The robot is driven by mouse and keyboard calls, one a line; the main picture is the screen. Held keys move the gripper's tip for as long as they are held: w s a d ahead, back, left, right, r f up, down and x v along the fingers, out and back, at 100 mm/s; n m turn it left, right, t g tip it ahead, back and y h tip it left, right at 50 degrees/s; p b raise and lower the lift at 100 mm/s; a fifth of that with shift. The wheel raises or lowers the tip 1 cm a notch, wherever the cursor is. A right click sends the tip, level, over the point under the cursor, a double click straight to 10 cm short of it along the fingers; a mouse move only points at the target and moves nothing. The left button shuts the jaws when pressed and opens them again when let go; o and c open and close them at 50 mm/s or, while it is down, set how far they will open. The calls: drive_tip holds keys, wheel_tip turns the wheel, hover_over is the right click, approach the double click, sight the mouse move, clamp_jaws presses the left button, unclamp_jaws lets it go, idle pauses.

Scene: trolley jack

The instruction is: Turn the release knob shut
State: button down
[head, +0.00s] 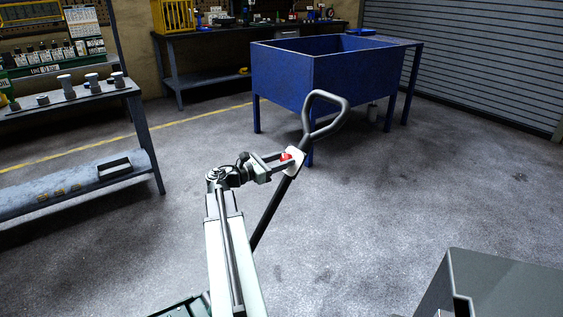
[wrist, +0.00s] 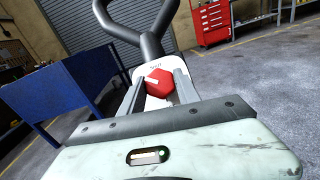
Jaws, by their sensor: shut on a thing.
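The red release knob (wrist: 159,83) sits on a white plate (wrist: 152,104) on the jack's dark handle. In the wrist view my gripper (wrist: 160,86) has one finger on each side of the knob and is shut on it. A pale mark shows on the knob's face. In the head view the knob (head: 286,157) is a small red spot at the end of my gripper (head: 283,160). The handle (head: 325,117) rises to a grey loop above the knob, and its shaft (head: 270,212) slants down to the left, partly hidden by my arm.
A blue tank (head: 300,80) on legs stands behind the handle. A metal shelf rack (head: 70,98) with parts is on the left, and a workbench (head: 190,37) is at the back. A grey box (head: 500,285) is at the lower right. Open floor lies around the handle.

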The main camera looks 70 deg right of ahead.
drive_tip(key=shift+d+r, duration=0.1)
drive_tip(key=shift+d, duration=0.1)
drive_tip(key=m, duration=0.1)
drive_tip(key=m+g+y, duration=0.1)
drive_tip(key=shift+w+d+r+m+p, duration=0.1)
drive_tip(key=shift+w+m+p, duration=0.05)
drive_tip(key=shift+m+p, duration=0.2)
drive_tip(key=m+y+p, duration=0.1)
drive_tip(key=m, duration=0.1)
drive_tip(key=m+g+y, duration=0.1)
drive_tip(key=m+y, duration=0.1)
drive_tip(key=m, duration=0.1)
drive_tip(key=shift+d+r+g+p, duration=0.1)
drive_tip(key=shift+r+g+p, duration=0.05)
drive_tip(key=shift+g+p, duration=0.2)
drive_tip(key=m+y+p, duration=0.2)
drive_tip(key=m, duration=0.2)
drive_tip(key=shift+m+y+p, duration=0.6)
drive_tip(key=shift+m+y, duration=0.1)
drive_tip(key=shift+m, duration=0.15)
drive_tip(key=shift+f, duration=0.2)
drive_tip(key=c, duration=0.9)
unclamp_jaws()
drive_tip(key=shift+o, duration=0.2)
drive_tip(key=shift+a, duration=0.2)
